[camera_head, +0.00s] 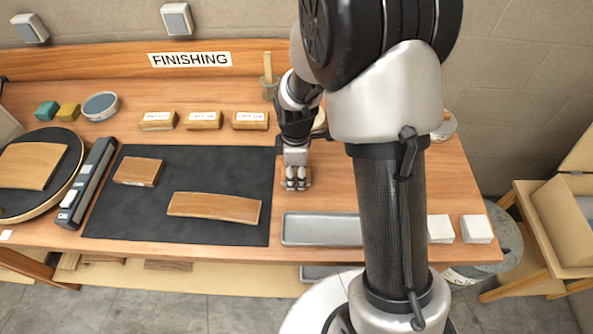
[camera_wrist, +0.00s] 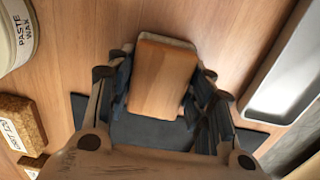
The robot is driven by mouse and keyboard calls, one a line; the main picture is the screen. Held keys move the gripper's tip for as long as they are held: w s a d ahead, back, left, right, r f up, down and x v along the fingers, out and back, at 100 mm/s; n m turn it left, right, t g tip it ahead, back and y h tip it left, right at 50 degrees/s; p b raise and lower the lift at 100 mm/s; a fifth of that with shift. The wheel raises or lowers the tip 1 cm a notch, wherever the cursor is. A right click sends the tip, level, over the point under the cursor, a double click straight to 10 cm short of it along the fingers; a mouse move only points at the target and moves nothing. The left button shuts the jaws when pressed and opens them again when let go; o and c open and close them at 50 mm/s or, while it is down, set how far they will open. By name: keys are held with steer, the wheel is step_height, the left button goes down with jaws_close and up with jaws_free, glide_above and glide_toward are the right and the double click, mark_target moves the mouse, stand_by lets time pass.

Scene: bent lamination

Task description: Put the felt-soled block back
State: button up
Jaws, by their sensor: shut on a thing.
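My gripper (camera_head: 297,186) is to the right of the dark mat (camera_head: 190,155), behind the grey tray (camera_head: 320,230). In the wrist view, my gripper (camera_wrist: 158,88) is shut on a wooden block (camera_wrist: 162,80) with a pale layer along its far edge. The block lies between the two fingers, and its underside is hidden. In the head view, only a little of this block (camera_head: 309,178) shows beside the fingers. I cannot tell whether it touches the table. On the mat lie another wooden block (camera_head: 138,171) and a curved wooden board (camera_head: 215,207).
Several labelled cork blocks stand in a row behind the mat, one of them at the right end (camera_head: 250,121). In the wrist view, a paste wax tin (camera_wrist: 14,36) is at upper left. White pads (camera_head: 477,229) lie at the right. A long dark tool (camera_head: 88,182) lies left of the mat.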

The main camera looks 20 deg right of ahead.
mark_target(296, 171)
steer(key=o, duration=1.2)
steer(key=shift+f, duration=0.1)
steer(key=s+r+m+t+p, duration=0.1)
steer(key=s+r+m+p, duration=0.2)
steer(key=r, duration=0.8)
steer(key=s+r+m+t+p, duration=0.1)
steer(key=s+r+m, duration=0.3)
steer(key=r, duration=0.8)
steer(key=s+r+m+t, duration=0.1)
steer(key=s+r+m, duration=0.1)
steer(key=s, duration=0.5)
steer(key=s+r+m+t, duration=0.1)
steer(key=s+r+m, duration=0.1)
steer(key=s+m, duration=0.3)
steer(key=shift+s+r, duration=0.35)
steer(key=shift+s, duration=0.8)
